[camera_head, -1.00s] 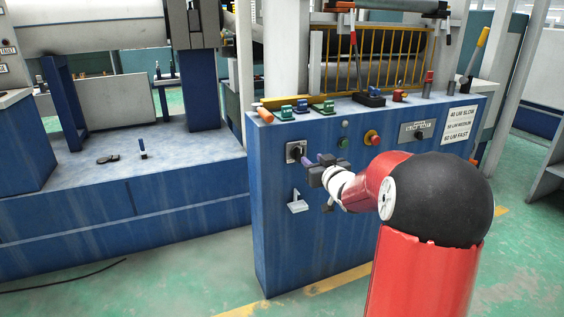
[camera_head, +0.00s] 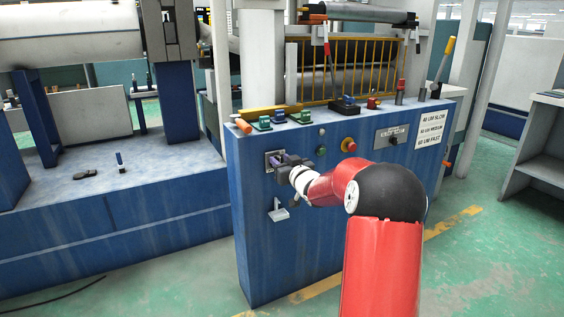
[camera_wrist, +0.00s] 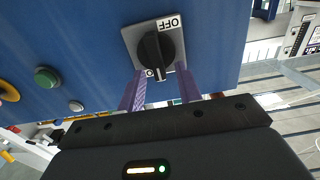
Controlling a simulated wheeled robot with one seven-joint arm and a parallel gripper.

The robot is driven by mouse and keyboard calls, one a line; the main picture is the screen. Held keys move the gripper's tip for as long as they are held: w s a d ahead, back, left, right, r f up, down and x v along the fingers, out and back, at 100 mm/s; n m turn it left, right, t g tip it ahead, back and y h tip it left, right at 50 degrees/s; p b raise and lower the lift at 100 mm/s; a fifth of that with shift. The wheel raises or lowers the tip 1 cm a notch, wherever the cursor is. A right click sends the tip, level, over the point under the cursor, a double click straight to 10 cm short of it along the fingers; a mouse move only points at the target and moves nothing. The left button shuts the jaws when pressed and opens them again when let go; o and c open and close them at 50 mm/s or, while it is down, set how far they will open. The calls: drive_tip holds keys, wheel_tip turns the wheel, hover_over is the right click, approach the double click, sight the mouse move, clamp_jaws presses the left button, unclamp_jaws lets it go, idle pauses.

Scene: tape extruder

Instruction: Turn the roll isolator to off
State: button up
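The roll isolator (camera_head: 269,154) is a black rotary knob on a grey square plate, on the front of the blue machine cabinet. In the wrist view the knob (camera_wrist: 156,48) appears close up. The plate carries an "OFF" label, seen upside down at its top right, and the knob's handle runs roughly up and down in the picture, its lower end by a partly hidden label. My gripper (camera_wrist: 160,72) has two purple fingers, spread apart at either side of the knob's lower end, with visible gaps. In the head view my gripper (camera_head: 279,162) is at the plate and partly hides the knob.
A green button (camera_head: 321,150), a red emergency button (camera_head: 348,145) and another switch plate (camera_head: 391,137) are to the right. A white lever or bracket (camera_head: 279,211) sticks out below the isolator. Tools lie on the cabinet top. Green floor is open in front.

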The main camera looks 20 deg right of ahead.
drive_tip(key=shift+c, duration=0.3)
clamp_jaws()
drive_tip(key=shift+a+f+n+b, duration=0.35)
drive_tip(key=shift+n+b, duration=2.05)
drive_tip(key=shift+n, duration=0.55)
drive_tip(key=shift+a+f+n+b, duration=0.4)
drive_tip(key=shift+n+b, duration=2)
drive_tip(key=shift+n, duration=0.6)
drive_tip(key=shift+a+f+n+b, duration=0.35)
drive_tip(key=shift+n+b, duration=2.05)
drive_tip(key=shift+n, duration=0.55)
drive_tip(key=shift+s, duration=0.1)
drive_tip(key=shift+o, duration=0.3)
unclamp_jaws()
